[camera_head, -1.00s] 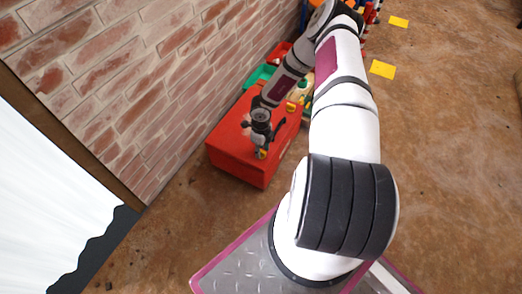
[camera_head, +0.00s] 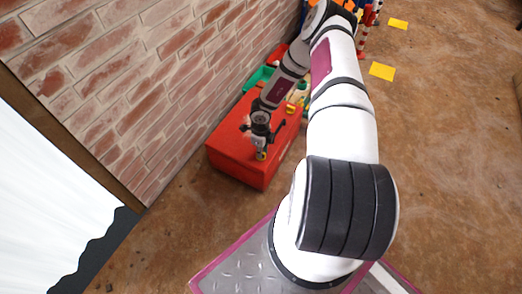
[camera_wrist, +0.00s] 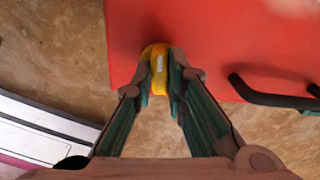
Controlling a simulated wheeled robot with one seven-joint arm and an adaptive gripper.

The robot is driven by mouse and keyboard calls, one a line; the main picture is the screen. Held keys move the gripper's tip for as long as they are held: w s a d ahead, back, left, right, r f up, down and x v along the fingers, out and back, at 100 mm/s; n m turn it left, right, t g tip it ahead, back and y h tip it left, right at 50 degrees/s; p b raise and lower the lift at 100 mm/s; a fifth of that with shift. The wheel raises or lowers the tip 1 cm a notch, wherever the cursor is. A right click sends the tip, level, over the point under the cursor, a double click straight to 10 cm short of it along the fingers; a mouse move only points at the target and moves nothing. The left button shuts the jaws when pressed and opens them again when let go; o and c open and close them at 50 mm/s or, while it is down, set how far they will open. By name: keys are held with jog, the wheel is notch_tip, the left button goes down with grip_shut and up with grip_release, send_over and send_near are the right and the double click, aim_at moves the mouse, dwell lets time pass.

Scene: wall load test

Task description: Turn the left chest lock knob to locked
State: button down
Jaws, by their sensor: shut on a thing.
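The red chest (camera_head: 228,158) stands on the floor against the brick wall; it also fills the upper right of the wrist view (camera_wrist: 220,35). A yellow lock knob (camera_wrist: 158,68) with a small pale mark sits at the chest's edge in the wrist view; part of it shows at the near end of the chest in the head view (camera_head: 261,156). My gripper (camera_wrist: 161,78) is shut on this knob, with one finger on each side. The fingers hide the knob's sides. I cannot read its lock position.
A black bar handle (camera_wrist: 270,97) lies right of my gripper in the wrist view. Another yellow knob (camera_head: 290,108) shows farther along the chest. A green bin (camera_head: 259,76) stands behind it. Yellow squares (camera_head: 382,71) lie on the floor, which is open at right.

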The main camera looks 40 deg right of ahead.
jog(key=n+p, duration=0.1)
jog(key=n, duration=0.7)
jog(key=shift+n, duration=0.4)
jog(key=n, duration=0.4)
jog(key=shift+n, duration=1.9)
jog(key=shift+d, duration=0.1)
jog(key=c, duration=1.6)
grip_release()
